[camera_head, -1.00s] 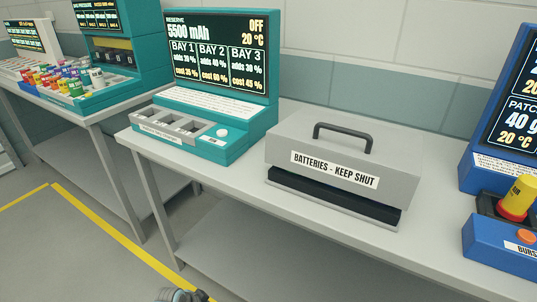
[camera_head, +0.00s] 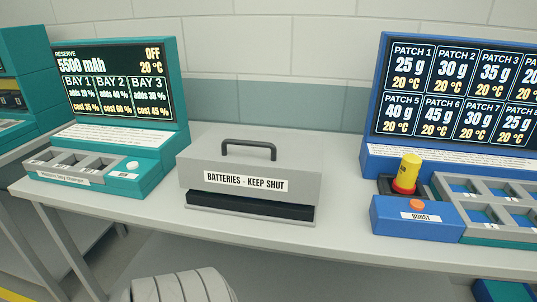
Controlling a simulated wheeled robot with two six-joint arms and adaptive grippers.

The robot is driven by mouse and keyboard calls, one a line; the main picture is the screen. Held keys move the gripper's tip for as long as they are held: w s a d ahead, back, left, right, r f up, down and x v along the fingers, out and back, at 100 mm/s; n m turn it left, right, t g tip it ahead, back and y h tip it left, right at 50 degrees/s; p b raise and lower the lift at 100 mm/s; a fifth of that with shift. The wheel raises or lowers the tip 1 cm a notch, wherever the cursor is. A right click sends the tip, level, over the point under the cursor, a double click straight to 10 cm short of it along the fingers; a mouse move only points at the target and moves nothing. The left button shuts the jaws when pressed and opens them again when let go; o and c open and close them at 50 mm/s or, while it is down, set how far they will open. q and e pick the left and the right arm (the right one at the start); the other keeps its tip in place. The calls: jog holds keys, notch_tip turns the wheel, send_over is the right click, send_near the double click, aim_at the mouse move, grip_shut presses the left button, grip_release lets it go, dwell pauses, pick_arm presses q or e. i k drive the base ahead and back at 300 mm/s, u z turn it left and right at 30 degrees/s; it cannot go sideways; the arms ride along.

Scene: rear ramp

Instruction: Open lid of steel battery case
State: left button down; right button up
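The steel battery case (camera_head: 305,171) stands on the grey table, near the middle of the head view. It is a grey box with a dark handle (camera_head: 249,145) on top and a white label reading "BATTERIES - KEEP SHUT". A dark band shows below the lid's front, above a grey base edge. The lid sits level on the case, and nothing touches it.
A teal charging station (camera_head: 170,147) with a screen and empty-looking bays stands left of the case. A blue station (camera_head: 372,120) with a patch screen, a yellow-and-red cylinder (camera_head: 410,172) and an orange button (camera_head: 417,204) stands to the right. The tabletop (camera_head: 345,240) before the case is clear.

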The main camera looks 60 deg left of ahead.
aim_at(288, 167)
jog(key=z, duration=0.4)
jog(key=k, duration=1.15)
jog(key=u, duration=1.6)
jog(key=i, duration=0.5)
jog(key=u, duration=0.05)
